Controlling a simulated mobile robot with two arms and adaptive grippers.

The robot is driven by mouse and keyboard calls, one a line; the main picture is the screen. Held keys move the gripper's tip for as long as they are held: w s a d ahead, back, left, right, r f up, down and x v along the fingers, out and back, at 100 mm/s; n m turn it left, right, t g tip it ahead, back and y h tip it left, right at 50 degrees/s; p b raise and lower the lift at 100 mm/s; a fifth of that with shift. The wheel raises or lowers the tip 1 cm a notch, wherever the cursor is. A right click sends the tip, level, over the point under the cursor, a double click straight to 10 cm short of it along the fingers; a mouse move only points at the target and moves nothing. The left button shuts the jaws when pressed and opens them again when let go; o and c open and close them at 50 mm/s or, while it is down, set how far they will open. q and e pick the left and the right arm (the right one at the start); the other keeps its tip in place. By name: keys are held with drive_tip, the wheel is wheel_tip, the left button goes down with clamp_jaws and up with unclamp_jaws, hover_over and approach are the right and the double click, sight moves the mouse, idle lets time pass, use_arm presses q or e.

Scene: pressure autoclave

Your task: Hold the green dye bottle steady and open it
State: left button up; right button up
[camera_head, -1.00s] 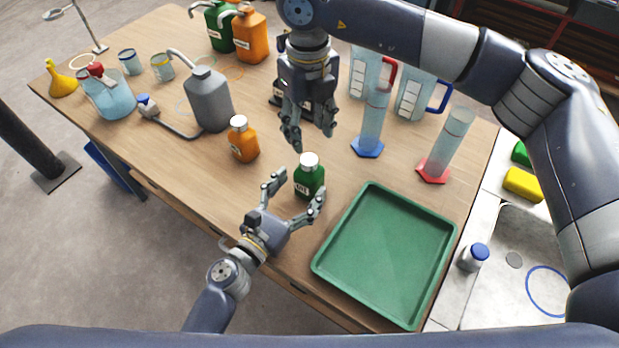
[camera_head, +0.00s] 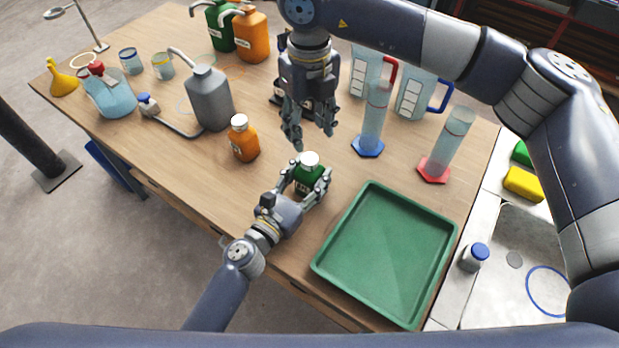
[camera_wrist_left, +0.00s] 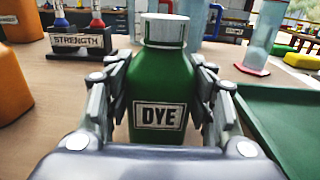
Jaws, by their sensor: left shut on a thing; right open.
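The green dye bottle (camera_head: 308,177) stands upright on the wooden table, its white cap on. In the left wrist view the bottle (camera_wrist_left: 158,85) shows its DYE label and the ribbed white cap (camera_wrist_left: 164,30). My left gripper (camera_head: 308,188) is shut around the bottle's body from the near side, with one finger on each side, and the cap is clear above the fingers. My right gripper (camera_head: 308,138) is open and empty, pointing down just behind and above the cap, apart from it.
A green tray (camera_head: 325,266) lies close to the right of the bottle. An orange bottle (camera_head: 243,143) stands to the left. Measuring cylinders with a blue base (camera_head: 367,147) and a red base (camera_head: 434,171) stand behind right. A grey canister (camera_head: 209,98) stands further left.

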sight(310, 158)
drive_tip(key=m, duration=0.5)
drive_tip(key=shift+s+a, duration=0.1)
drive_tip(key=shift+a, duration=0.1)
drive_tip(key=m, duration=0.6)
drive_tip(key=shift+a+m, duration=0.1)
drive_tip(key=shift+m, duration=0.3)
drive_tip(key=m, duration=1)
drive_tip(key=shift+d+m, duration=0.3)
drive_tip(key=shift+f, duration=4)
